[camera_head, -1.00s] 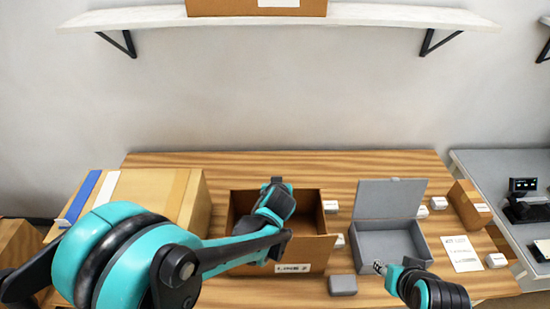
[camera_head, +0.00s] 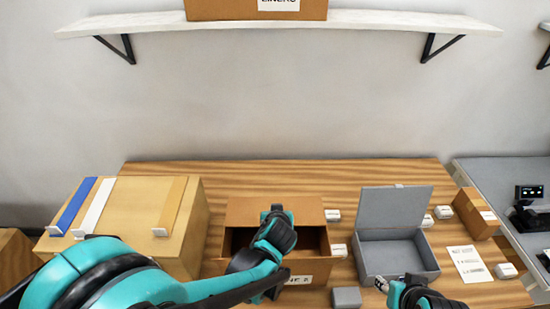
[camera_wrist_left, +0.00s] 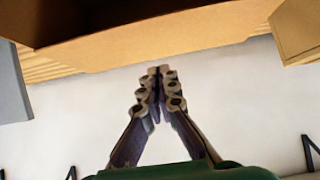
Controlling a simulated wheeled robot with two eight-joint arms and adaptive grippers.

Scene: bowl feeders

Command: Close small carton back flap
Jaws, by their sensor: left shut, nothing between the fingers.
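The small open carton (camera_head: 318,262) stands at the middle of the table, with a dark opening and a white label on its front. Its back flap (camera_head: 243,211) shows as a tan panel along the far side, above the opening; its exact tilt is hard to tell. My left gripper (camera_head: 277,209) reaches across the carton to this flap and is shut and empty. In the left wrist view the shut fingertips (camera_wrist_left: 158,70) are at the edge of the tan panel (camera_wrist_left: 190,32); touching or just apart is unclear. My right gripper (camera_head: 381,284) is low by the grey box, its jaws too small to judge.
A large tan carton (camera_head: 135,200) with blue, white and brown strips stands left. An open grey box (camera_head: 393,209), a small grey block (camera_head: 346,297), several white blocks and a paper sheet (camera_head: 468,263) lie right. A brown box (camera_head: 475,212) stands far right.

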